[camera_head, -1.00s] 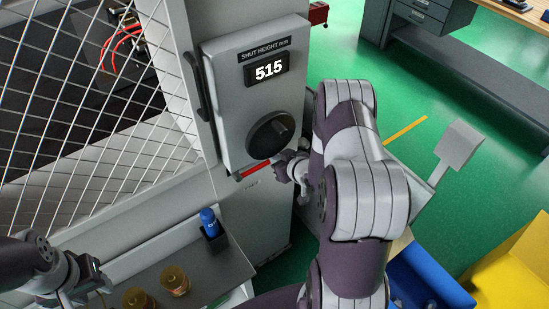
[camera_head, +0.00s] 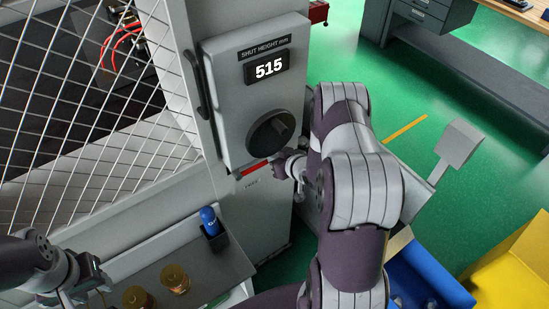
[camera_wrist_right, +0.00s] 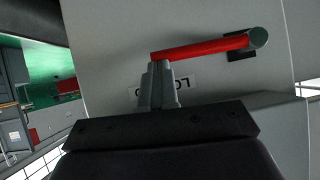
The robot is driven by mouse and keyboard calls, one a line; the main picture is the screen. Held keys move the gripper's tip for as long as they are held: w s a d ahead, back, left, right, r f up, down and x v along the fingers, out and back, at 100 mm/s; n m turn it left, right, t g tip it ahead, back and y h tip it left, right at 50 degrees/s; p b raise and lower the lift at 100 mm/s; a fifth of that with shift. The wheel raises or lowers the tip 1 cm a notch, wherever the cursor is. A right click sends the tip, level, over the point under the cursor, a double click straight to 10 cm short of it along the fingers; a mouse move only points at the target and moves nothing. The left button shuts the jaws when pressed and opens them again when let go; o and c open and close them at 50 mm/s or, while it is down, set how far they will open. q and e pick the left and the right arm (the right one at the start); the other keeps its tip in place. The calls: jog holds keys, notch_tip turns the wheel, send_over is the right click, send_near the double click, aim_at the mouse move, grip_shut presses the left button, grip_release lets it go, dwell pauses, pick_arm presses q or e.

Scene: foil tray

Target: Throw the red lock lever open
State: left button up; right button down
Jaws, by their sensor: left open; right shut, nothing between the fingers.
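The red lock lever (camera_head: 253,169) sits on the front of the grey press column, below the black dial. In the right wrist view the lever (camera_wrist_right: 205,46) runs from a round grey pivot at the right to its free end at the left. My right gripper (camera_wrist_right: 158,68) is shut and empty, its fingertips at the lever's free end; I cannot tell whether they touch it. A label, partly hidden by the fingers, shows behind them. In the head view the right gripper (camera_head: 276,163) is small and partly covered by my arm. My left gripper (camera_head: 102,281) is open, at the lower left.
The black dial (camera_head: 270,134) and a display reading 515 (camera_head: 266,68) are above the lever. A mesh guard (camera_head: 95,110) stands left. A blue-capped item (camera_head: 209,220) and brass-coloured pieces (camera_head: 175,279) are on the grey shelf. Blue and yellow bins stand lower right.

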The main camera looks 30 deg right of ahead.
jog(key=shift+f, duration=0.15)
jog(key=a+f+m+t+y+b, duration=0.1)
jog(key=a+f+m+y+b, duration=0.2)
jog(key=f+b, duration=0.3)
jog(key=a+f+m+t+y+b, duration=0.1)
jog(key=a+f+m+y+b, duration=0.2)
jog(key=f+m+y+b, duration=0.3)
jog(key=shift+s+a+f+m+b, duration=0.25)
jog(key=shift+f+m+b, duration=0.05)
jog(key=shift+f+b, duration=0.25)
jog(key=shift+r, duration=0.1)
dwell(0.7)
